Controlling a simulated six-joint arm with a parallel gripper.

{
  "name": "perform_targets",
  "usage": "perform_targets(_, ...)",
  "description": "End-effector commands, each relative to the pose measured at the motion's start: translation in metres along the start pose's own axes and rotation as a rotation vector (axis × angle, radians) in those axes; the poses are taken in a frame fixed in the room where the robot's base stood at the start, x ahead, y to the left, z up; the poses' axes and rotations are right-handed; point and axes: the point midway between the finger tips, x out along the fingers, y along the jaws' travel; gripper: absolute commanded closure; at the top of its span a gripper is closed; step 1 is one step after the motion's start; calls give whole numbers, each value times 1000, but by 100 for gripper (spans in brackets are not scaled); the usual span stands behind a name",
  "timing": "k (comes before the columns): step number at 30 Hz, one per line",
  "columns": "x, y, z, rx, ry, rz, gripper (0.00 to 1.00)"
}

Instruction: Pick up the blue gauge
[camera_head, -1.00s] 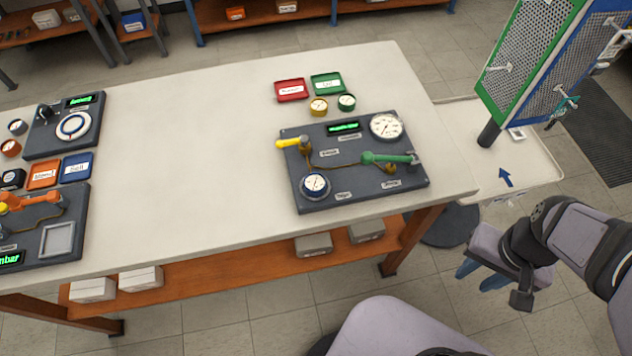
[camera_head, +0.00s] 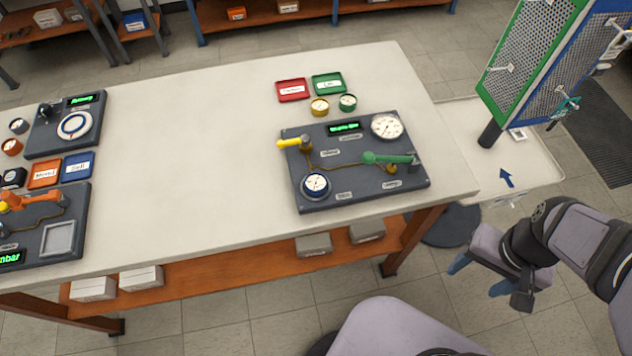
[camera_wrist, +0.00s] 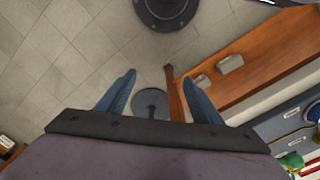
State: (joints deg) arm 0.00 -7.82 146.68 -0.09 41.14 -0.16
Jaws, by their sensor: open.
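The blue gauge (camera_head: 315,185), with a white dial and a dark blue rim, sits at the front left corner of the dark regulator panel (camera_head: 350,190) on the white table. My gripper (camera_head: 479,277) is off the table's right front edge, over the floor and well to the right of the gauge. Its two blue fingers are spread apart with nothing between them. In the wrist view, my gripper (camera_wrist: 166,78) points at the floor. A round blue-rimmed part, apparently the blue gauge (camera_wrist: 312,113), is cut off at that view's right edge.
A green-handled lever (camera_head: 385,158), a yellow-handled valve (camera_head: 290,143) and a large white gauge (camera_head: 386,126) share the panel. Behind it are yellow (camera_head: 319,107) and green (camera_head: 347,102) gauges, and red (camera_head: 292,90) and green (camera_head: 328,84) trays. The table's middle is clear.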

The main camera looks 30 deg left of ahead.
Motion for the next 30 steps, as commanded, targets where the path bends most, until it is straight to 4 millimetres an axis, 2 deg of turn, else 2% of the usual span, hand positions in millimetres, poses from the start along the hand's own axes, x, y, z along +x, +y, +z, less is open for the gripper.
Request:
perform_targets(5, -2, -7, 0, -31, 0, 0, 40)
perform_targets(8, -4, -20, 2, -92, -8, 0, 40)
perform_targets(14, 4, -63, 28, -318, -108, 17, 40)
perform_targets(17, 8, -92, 37, -463, -153, 36, 40)
perform_targets(20, 9, -129, 35, -608, -164, 51, 40)
perform_targets(23, 9, -179, 29, -752, -150, 59, 40)
perform_targets(25, 8, -220, 26, -844, -134, 60, 40)
perform_targets(27, 6, -258, 24, -889, -113, 58, 40)
perform_targets(30, 0, -305, 17, -873, -78, 47, 40)
